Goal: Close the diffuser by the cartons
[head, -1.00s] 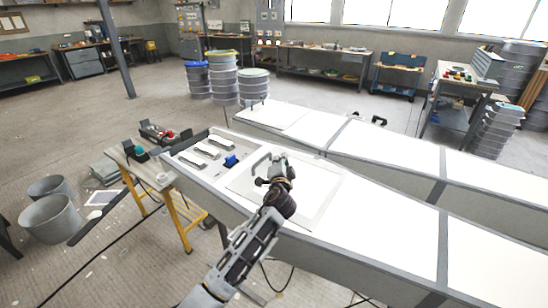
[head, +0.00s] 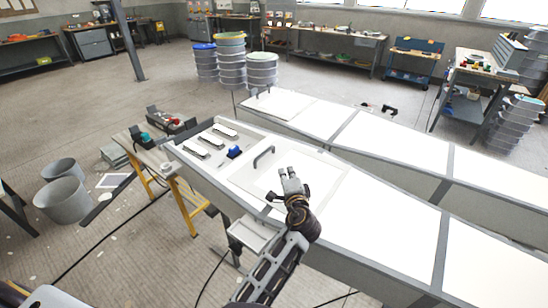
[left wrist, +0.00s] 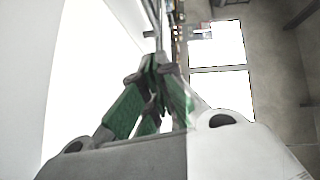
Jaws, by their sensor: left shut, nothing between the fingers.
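The near white lid panel (head: 325,185), which I take to be a diffuser, lies on the near long grey-framed box, with a grey bar handle (head: 264,156) at its left end. An open bay (head: 207,166) shows left of it. My left gripper (head: 288,172) is shut and empty, above the panel and right of the handle, apart from it. In the left wrist view its fingers (left wrist: 156,68) meet, with a bright white surface at left. A second white panel (head: 283,104) with a handle is on the far box. I cannot make out any cartons. My right gripper is not in view.
The bay holds several pale strips (head: 211,140) and a small blue object (head: 234,152). A trestle table (head: 152,158) and grey buckets (head: 60,200) stand at left. Stacked drums (head: 231,62) stand behind. The floor between is mostly clear.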

